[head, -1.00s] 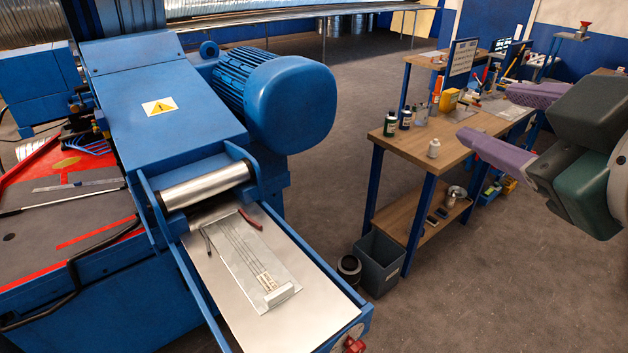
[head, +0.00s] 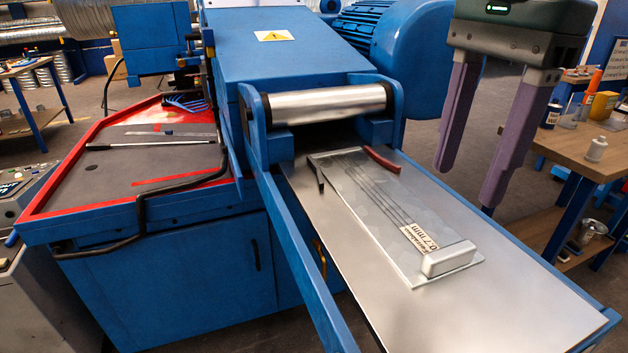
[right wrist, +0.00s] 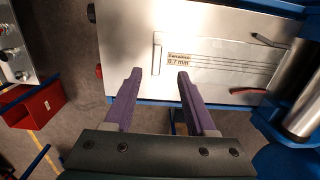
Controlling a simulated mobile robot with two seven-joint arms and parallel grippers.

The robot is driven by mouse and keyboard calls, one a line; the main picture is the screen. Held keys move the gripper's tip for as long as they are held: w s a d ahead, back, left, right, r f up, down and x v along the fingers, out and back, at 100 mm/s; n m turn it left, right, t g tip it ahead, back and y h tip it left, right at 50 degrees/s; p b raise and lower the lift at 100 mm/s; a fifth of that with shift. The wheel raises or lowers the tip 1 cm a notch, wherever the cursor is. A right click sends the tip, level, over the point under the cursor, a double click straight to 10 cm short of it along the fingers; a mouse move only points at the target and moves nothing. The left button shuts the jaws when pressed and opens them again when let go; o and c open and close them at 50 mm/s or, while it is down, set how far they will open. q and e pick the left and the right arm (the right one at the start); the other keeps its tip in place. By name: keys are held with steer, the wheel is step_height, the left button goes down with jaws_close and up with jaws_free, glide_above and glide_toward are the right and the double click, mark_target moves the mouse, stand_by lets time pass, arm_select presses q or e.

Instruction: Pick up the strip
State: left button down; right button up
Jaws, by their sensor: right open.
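The strip (head: 372,205) is a flat grey metal piece with dark lengthwise lines and a "0.7 mm" label. It lies on the metal feed table (head: 345,285) in front of the roller, with a raised block (head: 449,260) at its near end. It also shows in the right wrist view (right wrist: 225,68). My right gripper (head: 467,182) is open and empty, its purple fingers pointing down to the right of the strip, apart from it. In the right wrist view the fingertips (right wrist: 160,74) are near the block end. My left gripper is not in view.
A steel roller (head: 328,105) in a blue machine housing stands beyond the strip. A dark clip-like piece (head: 320,172) and a red-handled one (head: 382,160) sit at its far end. Blue rails (head: 295,255) edge the feed table. A wooden workbench (head: 570,145) stands at right.

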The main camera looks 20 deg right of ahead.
mark_target(452, 250)
steer(key=f, duration=0.1)
steer(key=d+f+p, duration=0.1)
steer(key=f, duration=0.1)
steer(key=shift+s+f, duration=0.1)
steer(key=shift+f, duration=0.15)
steer(key=shift+a+f+p, duration=0.1)
steer(key=shift+f+p, duration=0.85)
steer(key=shift+f, duration=2.25)
steer(key=c, duration=0.9)
steer(key=shift+r, duration=0.1)
